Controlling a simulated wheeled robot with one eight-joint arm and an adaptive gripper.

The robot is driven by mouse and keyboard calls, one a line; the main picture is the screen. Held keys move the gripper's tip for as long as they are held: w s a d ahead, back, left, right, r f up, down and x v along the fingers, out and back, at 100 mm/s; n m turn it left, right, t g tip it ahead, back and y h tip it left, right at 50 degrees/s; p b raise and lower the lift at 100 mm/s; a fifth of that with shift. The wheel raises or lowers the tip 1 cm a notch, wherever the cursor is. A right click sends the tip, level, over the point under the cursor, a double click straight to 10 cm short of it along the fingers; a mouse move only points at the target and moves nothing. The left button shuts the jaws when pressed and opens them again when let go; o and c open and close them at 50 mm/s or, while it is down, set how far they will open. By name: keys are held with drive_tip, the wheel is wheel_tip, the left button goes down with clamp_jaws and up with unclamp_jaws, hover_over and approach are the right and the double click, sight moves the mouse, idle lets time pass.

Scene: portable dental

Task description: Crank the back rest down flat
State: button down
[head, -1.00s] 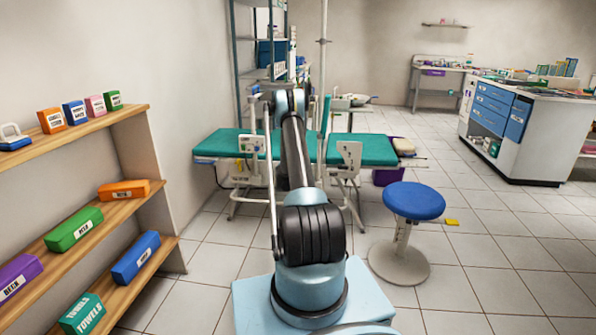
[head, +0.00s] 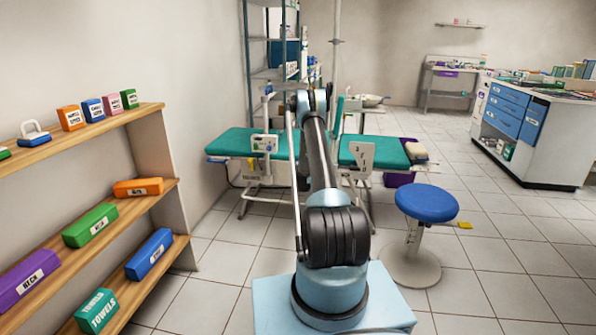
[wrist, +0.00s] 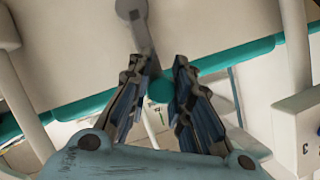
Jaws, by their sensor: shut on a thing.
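The dental chair has a flat teal left pad (head: 228,141) and a flat teal right pad (head: 372,152) on a pale frame. A narrow teal panel (head: 338,115) stands steeply up between them, seen nearly edge-on and partly hidden by my arm; it looks like the back rest. In the wrist view a grey crank arm (wrist: 141,32) runs down from a round pivot to a teal crank knob (wrist: 160,90). My gripper (wrist: 157,75) is shut around this knob, one finger on each side. In the head view my arm hides the crank and gripper.
A blue-topped stool (head: 426,203) stands right of my base. A wooden shelf (head: 90,135) with labelled boxes is close on the left. A metal rack (head: 257,60) and pole are behind the chair. A cabinet (head: 520,125) stands far right. Tiled floor is open at right.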

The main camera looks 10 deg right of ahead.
drive_tip(key=shift+s+d+f, duration=0.1)
drive_tip(key=shift+s+d, duration=0.05)
drive_tip(key=shift+d, duration=0.1)
drive_tip(key=c, duration=1.6)
unclamp_jaws()
drive_tip(key=shift+o, duration=0.8)
drive_tip(key=shift+a, duration=0.1)
drive_tip(key=v, duration=1.1)
drive_tip(key=shift+s, duration=0.35)
drive_tip(key=shift+a+r, duration=0.1)
drive_tip(key=shift+r, duration=0.15)
